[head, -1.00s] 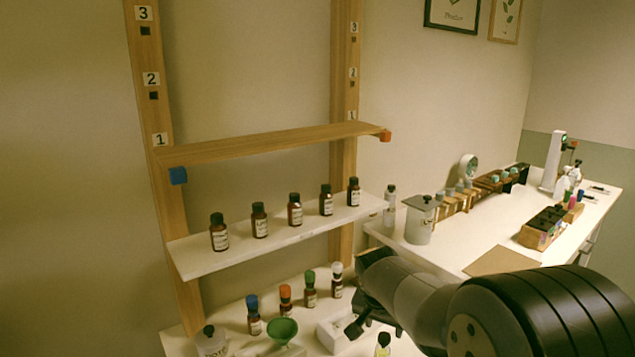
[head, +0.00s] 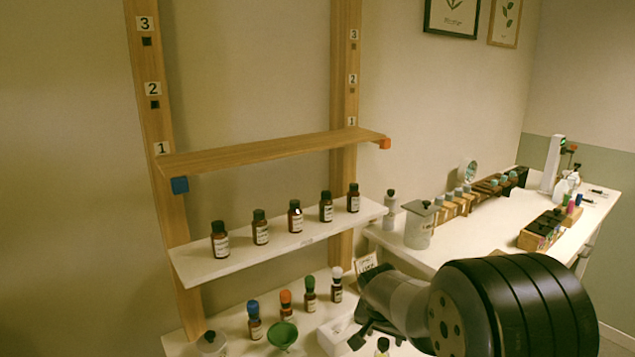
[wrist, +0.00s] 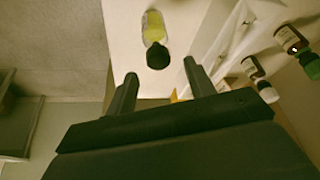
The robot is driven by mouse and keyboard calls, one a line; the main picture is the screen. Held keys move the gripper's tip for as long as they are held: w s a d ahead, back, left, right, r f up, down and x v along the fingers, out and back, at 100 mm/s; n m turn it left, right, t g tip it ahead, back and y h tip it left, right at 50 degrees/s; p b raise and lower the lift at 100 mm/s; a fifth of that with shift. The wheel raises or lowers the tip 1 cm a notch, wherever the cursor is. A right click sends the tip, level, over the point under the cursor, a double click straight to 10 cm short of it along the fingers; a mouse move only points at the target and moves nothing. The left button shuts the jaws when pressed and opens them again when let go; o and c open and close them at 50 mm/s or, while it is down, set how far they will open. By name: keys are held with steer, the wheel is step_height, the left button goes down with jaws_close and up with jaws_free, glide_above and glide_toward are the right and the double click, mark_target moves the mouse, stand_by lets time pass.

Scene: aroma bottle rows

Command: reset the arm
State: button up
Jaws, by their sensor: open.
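My gripper (wrist: 160,85) shows in the wrist view with its two dark fingers apart and nothing between them. A small bottle of yellow liquid with a black cap (wrist: 157,45) stands on the white surface beyond the fingertips, apart from them. In the head view my arm reaches in from the lower right, and the gripper end hangs low near the front of the lower white shelf. The fingertips are hard to make out there. The black cap of a bottle (head: 382,344) shows at the bottom edge, below the arm.
Several brown bottles stand on the upper white shelf (head: 215,262). Bottles with coloured caps and a green funnel (head: 283,334) stand on the lower one. A wooden shelf (head: 270,150) above is empty. A white side table (head: 480,235) with a canister (head: 419,225) and racks stands right.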

steer(key=shift+r+p, duration=0.4)
steer(key=shift+r, duration=0.4)
steer(key=shift+f+p, duration=0.1)
steer(key=shift+p, duration=0.3)
step_height(320, 180, up, 5)
steer(key=p, duration=0.4)
steer(key=shift+p, duration=0.4)
